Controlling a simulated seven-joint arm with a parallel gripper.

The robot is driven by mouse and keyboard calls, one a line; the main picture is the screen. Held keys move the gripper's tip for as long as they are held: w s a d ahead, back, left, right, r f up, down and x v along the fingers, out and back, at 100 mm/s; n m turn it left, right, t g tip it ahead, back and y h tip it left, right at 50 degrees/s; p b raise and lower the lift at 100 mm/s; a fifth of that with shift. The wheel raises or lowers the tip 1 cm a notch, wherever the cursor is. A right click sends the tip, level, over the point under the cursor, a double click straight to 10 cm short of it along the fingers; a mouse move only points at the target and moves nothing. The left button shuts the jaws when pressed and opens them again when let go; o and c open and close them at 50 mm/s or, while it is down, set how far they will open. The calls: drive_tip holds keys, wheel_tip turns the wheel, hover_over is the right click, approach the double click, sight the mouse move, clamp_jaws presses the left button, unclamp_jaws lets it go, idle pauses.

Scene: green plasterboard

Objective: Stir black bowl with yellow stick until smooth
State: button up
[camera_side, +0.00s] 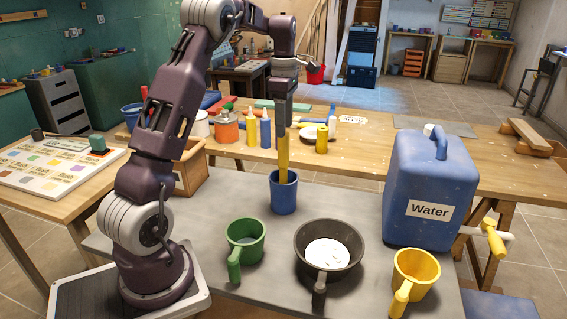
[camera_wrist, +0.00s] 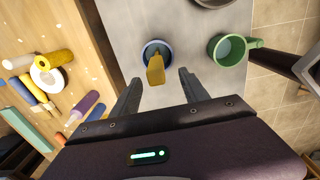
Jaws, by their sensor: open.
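The yellow stick (camera_side: 283,155) stands nearly upright in a blue cup (camera_side: 284,196); its lower end is hidden inside. In the wrist view the stick (camera_wrist: 155,70) rises from the blue cup (camera_wrist: 148,46) toward me. My gripper (camera_side: 283,124) is directly above the stick, pointing down. In the wrist view its two fingers (camera_wrist: 159,77) are apart, with the stick's top showing between and just ahead of their tips. The black bowl (camera_side: 356,252) sits to the right and nearer the camera, with white contents. Only its edge (camera_wrist: 212,3) shows in the wrist view.
A green mug (camera_side: 246,236) stands left of the bowl and a yellow mug (camera_side: 420,265) right of it. A large blue water container (camera_side: 430,195) stands at the right. Behind, a wooden bench (camera_side: 360,160) holds bottles and tools. Grey tabletop around the blue cup is clear.

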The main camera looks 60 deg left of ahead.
sight(284, 150)
drive_tip(key=f, duration=0.6)
drive_tip(key=a+f, duration=0.1)
drive_tip(key=f, duration=0.2)
drive_tip(key=shift+w+f, duration=0.1)
drive_tip(key=shift+f, duration=0.1)
clamp_jaws()
